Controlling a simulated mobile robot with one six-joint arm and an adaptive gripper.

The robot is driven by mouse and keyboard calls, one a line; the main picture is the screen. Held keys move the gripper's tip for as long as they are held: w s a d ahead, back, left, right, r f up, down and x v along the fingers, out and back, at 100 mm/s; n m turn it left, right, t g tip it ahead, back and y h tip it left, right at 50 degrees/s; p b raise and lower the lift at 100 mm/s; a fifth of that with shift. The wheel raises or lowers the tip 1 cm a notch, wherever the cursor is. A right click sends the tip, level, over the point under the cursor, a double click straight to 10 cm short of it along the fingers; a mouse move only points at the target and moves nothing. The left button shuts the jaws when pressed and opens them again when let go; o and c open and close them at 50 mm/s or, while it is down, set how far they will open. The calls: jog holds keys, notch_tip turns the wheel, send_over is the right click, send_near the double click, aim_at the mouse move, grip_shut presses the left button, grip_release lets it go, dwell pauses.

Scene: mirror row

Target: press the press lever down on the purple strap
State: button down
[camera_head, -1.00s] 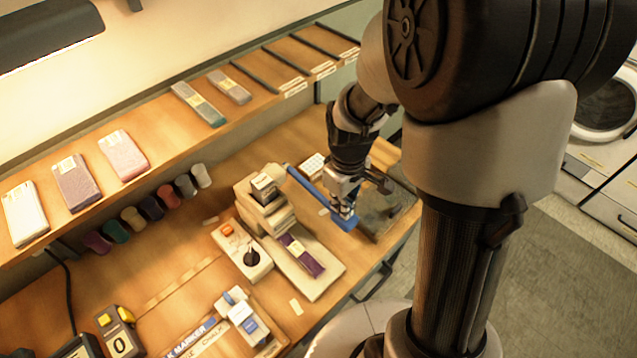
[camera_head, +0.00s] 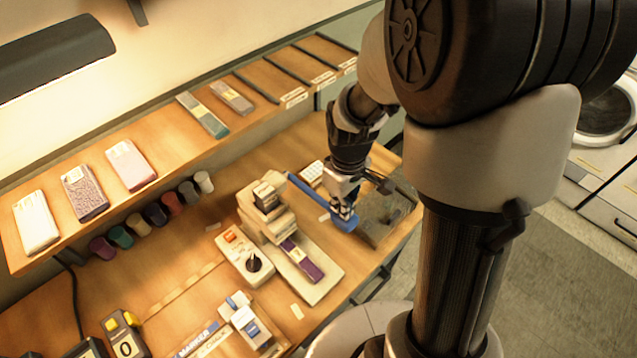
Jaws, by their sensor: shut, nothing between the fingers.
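The press (camera_head: 270,218) is a cream machine on the bench with a stacked head over a flat base plate (camera_head: 325,285). The purple strap (camera_head: 302,262) lies on that plate, its inner end running under the press head. The press lever is a blue bar (camera_head: 308,189) that slopes from beside the head down to a thicker blue end (camera_head: 343,224). My gripper (camera_head: 345,212) is shut and empty, pointing down at the lever's blue end. Its fingertips look to be on or just above that end; contact cannot be told.
A control box (camera_head: 243,257) with an orange button and black knob stands left of the press. A dark mat (camera_head: 385,215) lies right of the lever. A shelf (camera_head: 160,150) with straps runs behind, spools below it. A blue-and-white device (camera_head: 245,320) sits in front.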

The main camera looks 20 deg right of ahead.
notch_tip(320, 180, up, 11)
jog(key=p, duration=0.8)
dwell(0.4)
jog(key=s+a+r+m+t+b, duration=0.3)
jog(key=s+r+m+t+b, duration=0.1)
jog(key=s+r, duration=0.7)
jog(key=s+m+b, duration=0.1)
jog(key=s, duration=0.2)
jog(key=shift+s+a+r+t, duration=0.2)
jog(key=shift+r+t, duration=0.1)
jog(key=shift+r, duration=0.05)
dwell(1.1)
